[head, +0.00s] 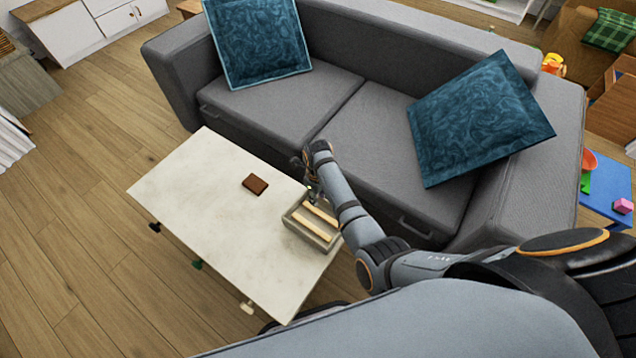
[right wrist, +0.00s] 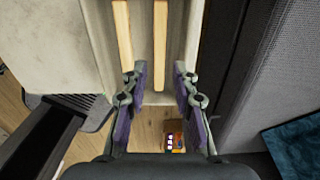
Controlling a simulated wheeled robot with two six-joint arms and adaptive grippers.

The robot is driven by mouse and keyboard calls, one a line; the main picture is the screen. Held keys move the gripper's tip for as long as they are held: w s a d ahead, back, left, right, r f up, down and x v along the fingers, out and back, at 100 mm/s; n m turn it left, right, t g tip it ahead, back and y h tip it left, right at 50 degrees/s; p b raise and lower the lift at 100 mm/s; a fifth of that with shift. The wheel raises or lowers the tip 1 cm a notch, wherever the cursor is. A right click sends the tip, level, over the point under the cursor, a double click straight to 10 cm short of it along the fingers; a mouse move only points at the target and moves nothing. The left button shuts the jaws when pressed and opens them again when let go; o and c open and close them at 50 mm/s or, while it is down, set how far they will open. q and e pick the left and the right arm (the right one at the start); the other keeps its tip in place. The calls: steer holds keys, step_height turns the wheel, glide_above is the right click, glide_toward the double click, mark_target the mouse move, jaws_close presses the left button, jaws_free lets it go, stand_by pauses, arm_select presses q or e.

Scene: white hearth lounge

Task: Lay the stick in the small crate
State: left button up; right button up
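The small crate (head: 304,234) is an open grey-beige box at the right end of the low pale table. Two light wooden sticks lie side by side in it: one stick (head: 312,229) nearer the front, the other stick (head: 323,215) nearer the sofa. In the right wrist view both sticks show, one at the left (right wrist: 123,35) and one in the middle (right wrist: 160,45). My right gripper (right wrist: 159,70) is open above the crate's near end. The middle stick's end lies in line with the gap between its fingers, with clear space on both sides. My left gripper is out of view.
The pale table (head: 215,215) also bears a small brown block (head: 255,185); its left part is free. A grey sofa (head: 340,110) with blue cushions stands close behind. A small colourful object (right wrist: 173,138) lies below the gripper in the right wrist view.

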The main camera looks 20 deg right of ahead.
arm_select(q)
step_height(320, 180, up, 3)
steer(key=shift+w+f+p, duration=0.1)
steer(key=shift+p, duration=0.7)
arm_select(e)
step_height(320, 180, up, 3)
steer(key=shift+f, duration=0.2)
